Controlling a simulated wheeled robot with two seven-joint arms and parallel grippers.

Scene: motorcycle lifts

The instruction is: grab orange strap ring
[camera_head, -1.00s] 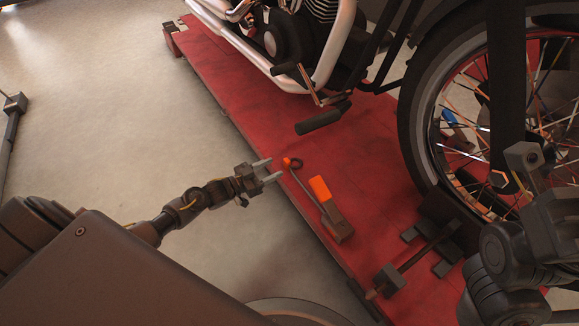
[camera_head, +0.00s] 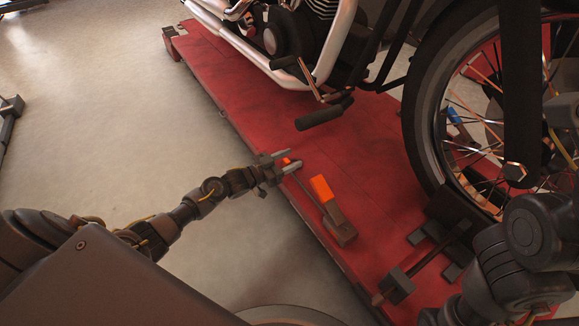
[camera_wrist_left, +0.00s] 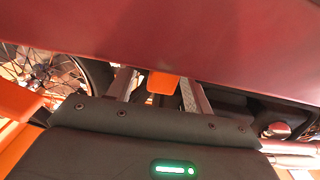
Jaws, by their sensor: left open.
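The orange strap ring (camera_head: 287,161) is a small orange loop at the left edge of the red lift platform, at the end of a thin dark rod. The rod runs to a dark block with a bright orange piece (camera_head: 320,188). My left gripper (camera_head: 295,157) is open, with its two fingers on either side of the ring, which they partly hide. In the left wrist view an orange piece (camera_wrist_left: 162,83) shows between the open fingers. I cannot tell whether the fingers touch it. My right arm shows at the right edge, but its gripper fingers do not.
The red lift platform (camera_head: 250,110) carries a motorcycle with a large spoked front wheel (camera_head: 425,110). A black footrest pedal (camera_head: 324,115) hangs over the platform beyond the ring. A dark wheel clamp (camera_head: 400,284) stands at the front right.

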